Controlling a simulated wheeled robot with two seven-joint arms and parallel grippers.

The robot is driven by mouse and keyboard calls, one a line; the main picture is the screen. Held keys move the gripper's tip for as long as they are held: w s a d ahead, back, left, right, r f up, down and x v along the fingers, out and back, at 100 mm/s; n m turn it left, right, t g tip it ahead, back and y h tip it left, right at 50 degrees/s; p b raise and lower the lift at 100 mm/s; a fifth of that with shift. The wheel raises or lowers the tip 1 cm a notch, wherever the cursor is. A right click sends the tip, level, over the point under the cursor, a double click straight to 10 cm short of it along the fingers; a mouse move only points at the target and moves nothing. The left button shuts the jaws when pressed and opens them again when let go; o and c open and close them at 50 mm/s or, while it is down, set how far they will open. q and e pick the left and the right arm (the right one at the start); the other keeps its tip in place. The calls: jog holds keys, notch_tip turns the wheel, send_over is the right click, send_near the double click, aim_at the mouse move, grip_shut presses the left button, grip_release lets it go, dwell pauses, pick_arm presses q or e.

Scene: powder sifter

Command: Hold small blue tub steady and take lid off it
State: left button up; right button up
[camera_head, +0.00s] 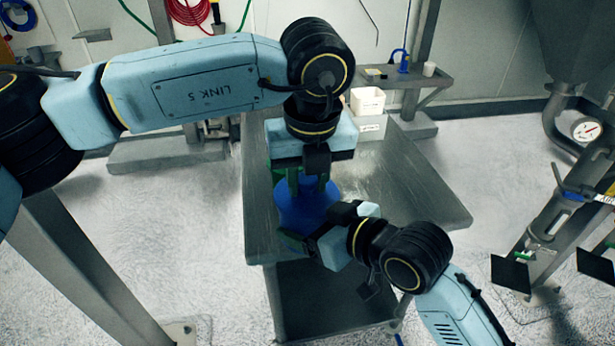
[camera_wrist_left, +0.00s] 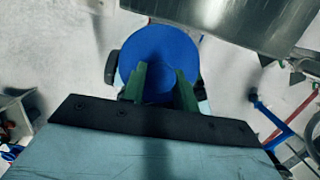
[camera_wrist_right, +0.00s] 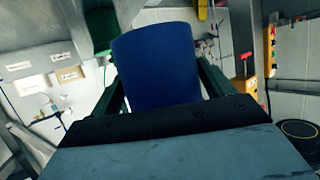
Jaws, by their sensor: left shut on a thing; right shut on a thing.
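The small blue tub (camera_wrist_right: 158,65) stands between the green fingers of my right gripper (camera_wrist_right: 165,85) in the right wrist view. My right gripper is shut on its sides. A round blue top, the lid (camera_wrist_left: 160,52), fills the middle of the left wrist view. My left gripper (camera_wrist_left: 162,80) is shut on the lid from above, its two green fingers over the near part of the blue disc. In the head view the blue lid (camera_head: 303,211) shows below my left gripper (camera_head: 306,187). I cannot make out a seam or gap between lid and tub.
A steel table (camera_head: 425,190) lies beneath and to the right, its right part bare. White containers (camera_head: 368,102) stand at its back. A shelf with a blue item (camera_head: 404,62) is behind. A steel hopper frame (camera_head: 545,225) with a gauge stands at right.

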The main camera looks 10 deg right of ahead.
pick_arm(q)
jog(key=shift+s+d+r, duration=0.1)
jog(key=shift+d+r, duration=0.1)
pick_arm(e)
jog(key=shift+s+a, duration=0.1)
jog(key=shift+a, duration=0.05)
pick_arm(q)
jog(key=shift+r, duration=0.9)
grip_shut()
pick_arm(e)
jog(key=shift+f, duration=0.15)
pick_arm(q)
jog(key=shift+r, duration=0.1)
jog(key=shift+a+r, duration=0.1)
jog(key=shift+a, duration=0.05)
